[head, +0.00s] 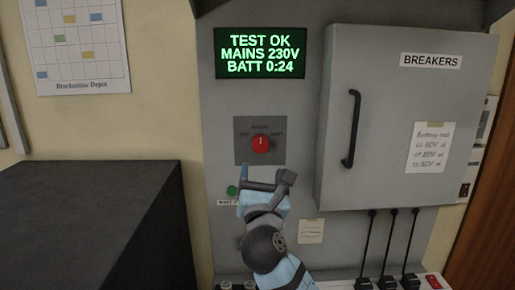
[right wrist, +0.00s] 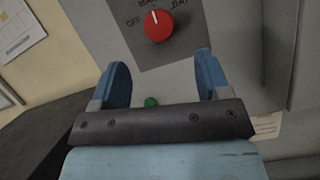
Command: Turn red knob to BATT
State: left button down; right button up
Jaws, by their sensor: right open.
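The red knob (head: 261,144) sits on a dark grey plate (head: 244,157) on the console panel, below the green-lettered display (head: 260,54). Its white mark points up, toward the middle label, between OFF at left and BATT at right. In the right wrist view the red knob (right wrist: 159,25) is ahead of the fingers, with its mark up. My right gripper (head: 268,178) is just below the knob in the head view and does not touch it. In the right wrist view my right gripper (right wrist: 163,85) is open and empty. My left gripper is not in view.
A breaker cabinet (head: 395,190) with a dark handle (head: 351,130) stands out at right. A green button (head: 232,190) is left of my right gripper. Levers (head: 390,245) line the lower right. A dark box (head: 90,215) fills the lower left.

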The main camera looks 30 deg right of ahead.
aim_at(261, 147)
jog(key=x, duration=0.8)
jog(key=shift+w+d+r, duration=0.1)
jog(key=shift+w, duration=0.3)
jog(key=c, duration=0.9)
